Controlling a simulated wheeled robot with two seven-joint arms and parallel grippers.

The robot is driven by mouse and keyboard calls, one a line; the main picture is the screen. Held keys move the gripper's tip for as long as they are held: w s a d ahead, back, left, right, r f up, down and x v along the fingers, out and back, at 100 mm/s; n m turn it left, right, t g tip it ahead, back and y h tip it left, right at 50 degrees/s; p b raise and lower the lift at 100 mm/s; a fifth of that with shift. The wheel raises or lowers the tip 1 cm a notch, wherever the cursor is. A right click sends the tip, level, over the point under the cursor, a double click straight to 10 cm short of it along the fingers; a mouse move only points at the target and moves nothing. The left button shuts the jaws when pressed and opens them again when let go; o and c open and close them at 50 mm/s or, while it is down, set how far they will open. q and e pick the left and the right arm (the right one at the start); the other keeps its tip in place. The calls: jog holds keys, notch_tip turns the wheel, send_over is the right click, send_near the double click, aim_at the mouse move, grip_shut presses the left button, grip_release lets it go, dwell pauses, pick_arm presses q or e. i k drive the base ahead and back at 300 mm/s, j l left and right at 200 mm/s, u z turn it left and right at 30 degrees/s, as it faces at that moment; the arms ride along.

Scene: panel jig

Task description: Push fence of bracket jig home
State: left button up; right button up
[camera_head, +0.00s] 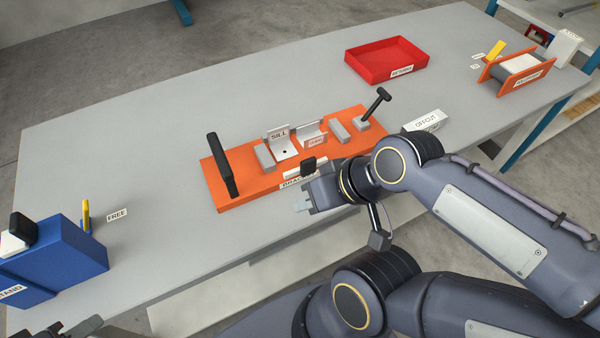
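The bracket jig is an orange base (225,201) with a partly covered front label. It carries a tall black upright handle (221,165) at its left end, grey blocks (265,157), and a lever with a black grip (377,103) at its right. An L-shaped metal part labelled SILL (284,143) sits between the blocks, beside another metal piece with a red label (314,141). My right gripper (303,205) is at the jig's front edge; its finger gap is unclear. A small black block (308,165) shows just behind it. A dark piece at bottom left (80,328) may be my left gripper, mostly cut off.
A red tray (366,68) lies at the back. A white OFFCUT block (425,121) sits right of the jig. An orange holder (515,75) stands far right, a blue stand (62,255) at left near a FREE label (117,214).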

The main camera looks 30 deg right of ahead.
aim_at(309, 166)
jog(key=z, duration=1.2)
jog(key=j+u, duration=0.2)
jog(key=k+l, duration=0.05)
jog(key=l, duration=0.05)
